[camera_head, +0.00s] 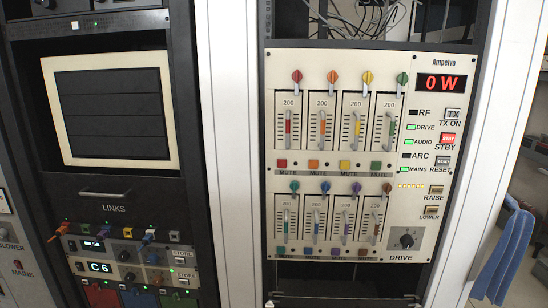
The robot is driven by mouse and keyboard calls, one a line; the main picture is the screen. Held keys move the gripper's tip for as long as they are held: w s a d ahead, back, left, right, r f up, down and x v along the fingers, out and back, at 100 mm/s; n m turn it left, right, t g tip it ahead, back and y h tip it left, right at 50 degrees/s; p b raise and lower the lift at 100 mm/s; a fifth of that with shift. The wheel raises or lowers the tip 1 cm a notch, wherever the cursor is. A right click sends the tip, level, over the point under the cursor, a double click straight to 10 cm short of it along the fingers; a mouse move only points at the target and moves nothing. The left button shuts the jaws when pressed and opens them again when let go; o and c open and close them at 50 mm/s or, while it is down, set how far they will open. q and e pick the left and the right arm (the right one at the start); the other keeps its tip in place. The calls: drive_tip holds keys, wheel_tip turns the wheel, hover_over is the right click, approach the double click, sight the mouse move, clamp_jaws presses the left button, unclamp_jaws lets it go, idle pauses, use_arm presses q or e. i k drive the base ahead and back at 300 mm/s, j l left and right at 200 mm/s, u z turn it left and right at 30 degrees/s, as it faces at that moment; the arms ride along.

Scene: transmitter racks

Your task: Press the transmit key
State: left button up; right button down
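The transmit key is the grey square button (453,115) marked TX, with the label TX ON under it. It sits at the upper right of the cream Ampelvo panel (425,265), below the red "0 W" display (441,83). The key looks unlit. Just below it the STBY key (447,140) glows red. Neither of my grippers shows in the head view, and nothing covers the key.
RESET (442,162), RAISE (434,192) and LOWER (431,212) keys lie below STBY, with the DRIVE knob (407,239) lower left. Several sliders and coloured knobs fill the panel's left.

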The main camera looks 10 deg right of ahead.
sight(453, 114)
drive_tip(key=z, duration=1.3)
